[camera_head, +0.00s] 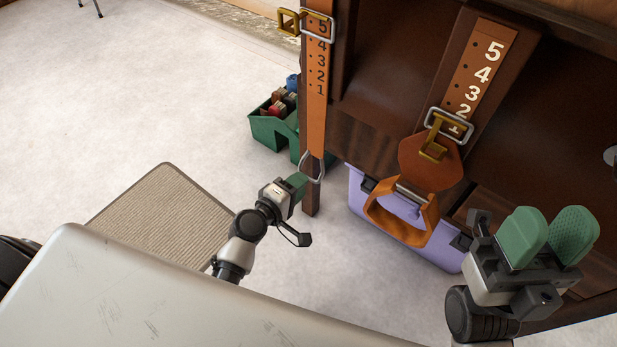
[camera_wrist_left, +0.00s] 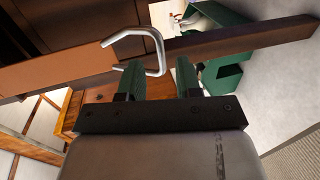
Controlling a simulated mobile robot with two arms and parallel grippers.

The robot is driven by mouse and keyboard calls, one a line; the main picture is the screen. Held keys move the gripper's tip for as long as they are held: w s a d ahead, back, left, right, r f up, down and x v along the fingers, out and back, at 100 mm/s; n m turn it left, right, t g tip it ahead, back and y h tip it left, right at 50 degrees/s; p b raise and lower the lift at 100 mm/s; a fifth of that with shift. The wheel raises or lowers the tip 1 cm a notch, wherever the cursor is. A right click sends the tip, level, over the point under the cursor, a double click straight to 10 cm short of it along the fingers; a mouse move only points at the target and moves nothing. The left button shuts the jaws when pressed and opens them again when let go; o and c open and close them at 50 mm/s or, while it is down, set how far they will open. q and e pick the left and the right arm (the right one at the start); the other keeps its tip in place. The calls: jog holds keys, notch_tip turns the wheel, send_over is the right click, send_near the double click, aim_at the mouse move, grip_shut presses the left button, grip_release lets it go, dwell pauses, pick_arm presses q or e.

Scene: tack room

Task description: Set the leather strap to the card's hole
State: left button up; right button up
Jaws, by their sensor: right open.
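A tan leather strap (camera_head: 316,110) with dark numbers 5 to 1 hangs on the wooden post. A silver buckle with a brass part (camera_head: 303,22) sits across it near the 5. A silver metal loop (camera_head: 312,168) hangs at its lower end. A second strap (camera_head: 476,75) with white numbers carries a buckle (camera_head: 450,124) around the 2 and 1, with an orange stirrup (camera_head: 405,216) below. I cannot make out a separate card. My left gripper (camera_head: 299,183) is open; the loop (camera_wrist_left: 155,58) reaches between its fingers (camera_wrist_left: 158,78). My right gripper (camera_head: 548,236) is open and empty, right of the stirrup.
A purple box (camera_head: 362,207) stands on the floor below the stirrup. A green caddy (camera_head: 270,130) with several items stands behind the post. A beige mat (camera_head: 160,215) lies at the left. The floor at the upper left is mostly clear.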

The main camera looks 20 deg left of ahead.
pick_arm(q)
jog(key=shift+b+x, duration=0.35)
jog(key=shift+x, duration=1.9)
jog(key=shift+c, duration=0.3)
grip_shut()
